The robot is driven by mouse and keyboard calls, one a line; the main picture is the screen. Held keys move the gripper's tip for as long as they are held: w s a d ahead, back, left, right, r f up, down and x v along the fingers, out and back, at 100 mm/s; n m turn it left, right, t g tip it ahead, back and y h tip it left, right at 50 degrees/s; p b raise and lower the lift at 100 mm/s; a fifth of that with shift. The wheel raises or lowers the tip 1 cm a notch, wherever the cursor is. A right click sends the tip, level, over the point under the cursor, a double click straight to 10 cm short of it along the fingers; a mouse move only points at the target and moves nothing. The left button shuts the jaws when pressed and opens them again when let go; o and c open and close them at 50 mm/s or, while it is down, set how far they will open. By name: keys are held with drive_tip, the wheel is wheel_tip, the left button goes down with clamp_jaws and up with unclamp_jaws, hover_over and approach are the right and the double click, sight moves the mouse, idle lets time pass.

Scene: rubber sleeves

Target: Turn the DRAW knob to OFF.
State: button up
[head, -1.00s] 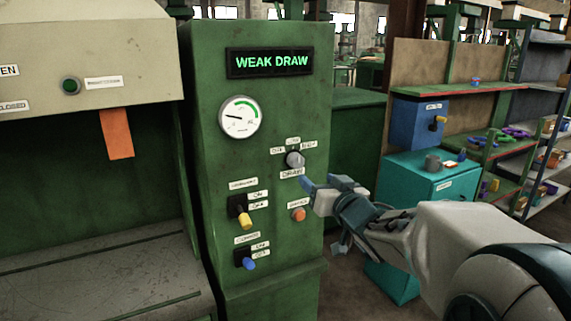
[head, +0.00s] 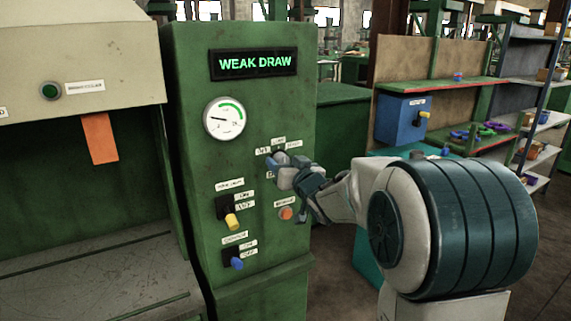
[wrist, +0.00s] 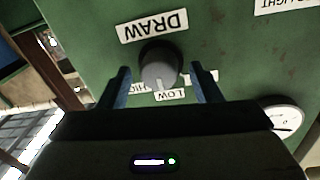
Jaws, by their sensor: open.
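The grey round DRAW knob (wrist: 159,68) shows in the wrist view on the green cabinet face, with its DRAW label (wrist: 153,26) upside down above it. LOW (wrist: 170,95) and HIGH labels show on its other side; another label is partly covered by a finger. My gripper (wrist: 163,82) is open, with a blue finger on each side of the knob; I cannot tell whether they touch it. In the head view my gripper (head: 284,168) is at the knob and mostly hides it. The display (head: 254,63) reads WEAK DRAW in green.
A dial gauge (head: 224,118) sits up and left of the knob. An orange button (head: 286,213) is just below my gripper. A yellow-handled switch (head: 232,221) and a blue-handled switch (head: 237,263) are lower left. A blue box (head: 400,119) stands at right.

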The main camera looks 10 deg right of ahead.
drive_tip(key=shift+c, duration=0.4)
drive_tip(key=c, duration=0.9)
drive_tip(key=shift+f+b, duration=0.15)
drive_tip(key=shift+b, duration=0.3)
drive_tip(key=shift+n+y+b, duration=0.4)
drive_tip(key=shift+n+b, duration=4.2)
drive_tip(key=shift+b, duration=0.5)
